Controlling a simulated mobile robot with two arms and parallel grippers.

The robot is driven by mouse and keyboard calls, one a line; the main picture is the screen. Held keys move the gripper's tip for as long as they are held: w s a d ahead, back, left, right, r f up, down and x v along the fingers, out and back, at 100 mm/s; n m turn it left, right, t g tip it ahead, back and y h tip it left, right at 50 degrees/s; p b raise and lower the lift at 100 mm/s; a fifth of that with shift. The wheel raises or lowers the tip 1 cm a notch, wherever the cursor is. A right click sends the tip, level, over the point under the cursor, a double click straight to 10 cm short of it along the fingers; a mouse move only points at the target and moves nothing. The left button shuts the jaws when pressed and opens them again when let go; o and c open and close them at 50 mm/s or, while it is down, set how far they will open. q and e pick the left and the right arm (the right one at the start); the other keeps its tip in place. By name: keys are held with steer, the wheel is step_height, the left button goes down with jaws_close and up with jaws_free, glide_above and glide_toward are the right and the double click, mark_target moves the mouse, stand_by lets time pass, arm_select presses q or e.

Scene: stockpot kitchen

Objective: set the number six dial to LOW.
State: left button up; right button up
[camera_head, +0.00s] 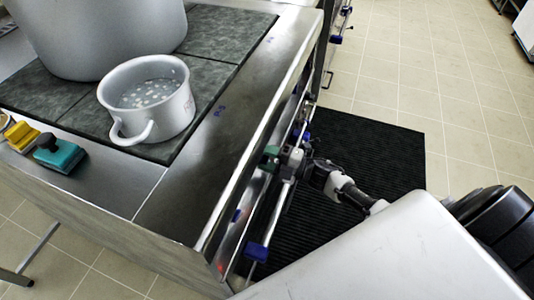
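The stove's steel front panel (262,175) runs down the middle and is seen steeply from above. Along it are small dials or knobs, including a blue piece (256,251) near the front corner. Their numbers and LOW marks are not readable, so I cannot tell which is number six. My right gripper (296,160) is at the front panel, beside a small green piece (271,155). Whether it touches or grips anything there is too small to tell. My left gripper is not in view.
A large grey pot (105,35) and a small pot (150,100) stand on the dark hob plates. Yellow (22,135) and teal (58,153) blocks lie at the left edge. A black ribbed mat (385,150) covers the tiled floor beside the stove.

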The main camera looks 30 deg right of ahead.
steer(key=m+p, duration=0.1)
steer(key=m, duration=0.2)
steer(key=shift+r, duration=0.1)
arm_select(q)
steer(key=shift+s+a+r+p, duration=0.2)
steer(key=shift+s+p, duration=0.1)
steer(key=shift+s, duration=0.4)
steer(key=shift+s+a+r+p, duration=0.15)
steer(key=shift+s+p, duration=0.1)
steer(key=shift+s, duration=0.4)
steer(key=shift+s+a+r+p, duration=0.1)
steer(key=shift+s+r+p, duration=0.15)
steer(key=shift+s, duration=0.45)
arm_select(e)
steer(key=shift+s+m+t+h, duration=0.1)
steer(key=shift+m+t+h, duration=0.3)
steer(key=shift+m, duration=1.9)
steer(key=o, duration=0.9)
steer(key=shift+s+f, duration=0.1)
steer(key=shift+f, duration=0.1)
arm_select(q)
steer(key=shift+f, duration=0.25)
arm_select(e)
steer(key=v, duration=1)
steer(key=shift+s+d, duration=0.2)
steer(key=shift+d, duration=0.05)
